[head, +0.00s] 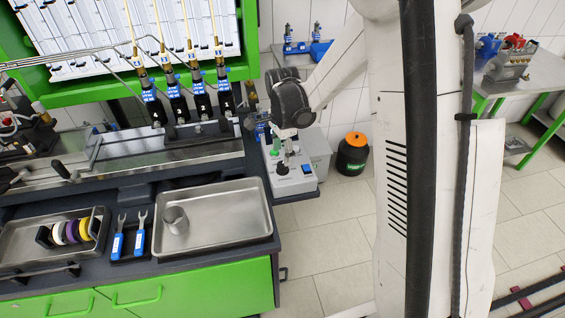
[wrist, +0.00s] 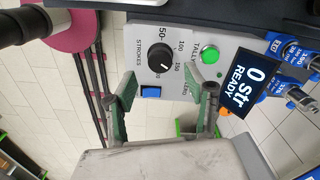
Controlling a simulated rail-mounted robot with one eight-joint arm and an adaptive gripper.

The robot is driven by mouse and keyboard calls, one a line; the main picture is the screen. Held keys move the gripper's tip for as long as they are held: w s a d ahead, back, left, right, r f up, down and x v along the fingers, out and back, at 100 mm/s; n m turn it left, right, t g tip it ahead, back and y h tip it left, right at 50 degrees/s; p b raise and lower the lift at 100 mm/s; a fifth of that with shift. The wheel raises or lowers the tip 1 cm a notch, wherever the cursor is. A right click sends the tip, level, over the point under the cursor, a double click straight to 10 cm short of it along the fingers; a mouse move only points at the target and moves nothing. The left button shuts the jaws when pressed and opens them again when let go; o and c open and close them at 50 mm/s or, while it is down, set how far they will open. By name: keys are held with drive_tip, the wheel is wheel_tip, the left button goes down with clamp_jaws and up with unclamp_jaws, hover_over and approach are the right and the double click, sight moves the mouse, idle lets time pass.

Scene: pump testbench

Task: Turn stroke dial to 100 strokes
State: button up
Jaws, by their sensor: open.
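The stroke dial (wrist: 160,57) is a round black knob on a light grey control panel (wrist: 136,42), marked STROKES with a scale including 50, 100 and 150. Its exact pointer setting is too small to read surely. My gripper (wrist: 157,80) is open in the wrist view, with its green-padded fingertips apart, one toward each side just below the dial. Nothing is between the fingers. In the head view the control box (head: 302,184) stands at the bench's right end, below my wrist, which partly hides it. A display (wrist: 243,84) reads "0 Str READY".
A green TALLY button (wrist: 210,54) sits close beside the right finger, and a blue button (wrist: 151,92) lies between the fingers' lines. Blue-labelled pump units (head: 176,95) stand left of my wrist. A metal tray (head: 240,238) lies on the bench front.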

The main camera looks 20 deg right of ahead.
sight(283, 167)
drive_tip(key=shift+f, duration=2.7)
drive_tip(key=shift+c, duration=0.5)
drive_tip(key=c, duration=1)
drive_tip(key=shift+c, duration=0.2)
